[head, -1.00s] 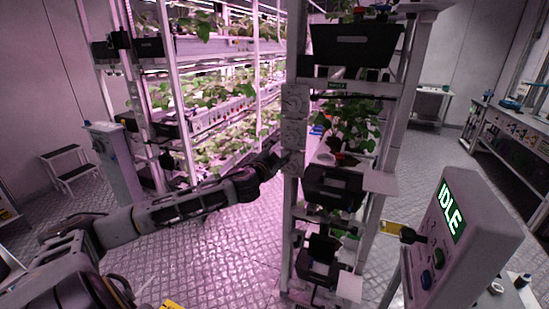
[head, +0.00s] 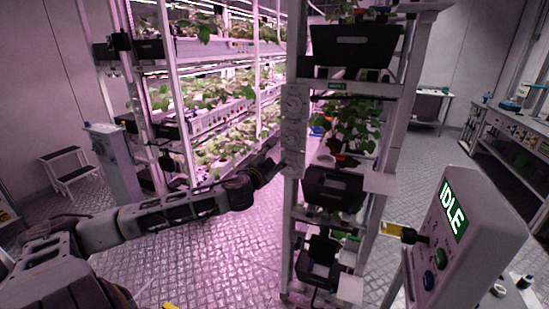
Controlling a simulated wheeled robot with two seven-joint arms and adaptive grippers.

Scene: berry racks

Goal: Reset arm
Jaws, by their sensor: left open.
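My left arm comes in from the left and reaches toward the rack post in the middle of the head view. My left gripper (head: 273,162) is at its end, dark and small, close in front of the post's light panel with round dials (head: 293,128). It is open, and I see nothing held in it. Whether it touches the panel I cannot tell. My right gripper is not in view.
The near rack holds black bins (head: 354,47) and leafy plants (head: 350,130). A console reading IDLE (head: 452,215) stands at the right. Lit plant racks (head: 215,110) fill the back left, with a step stool (head: 68,170). The metal floor (head: 215,260) is open between.

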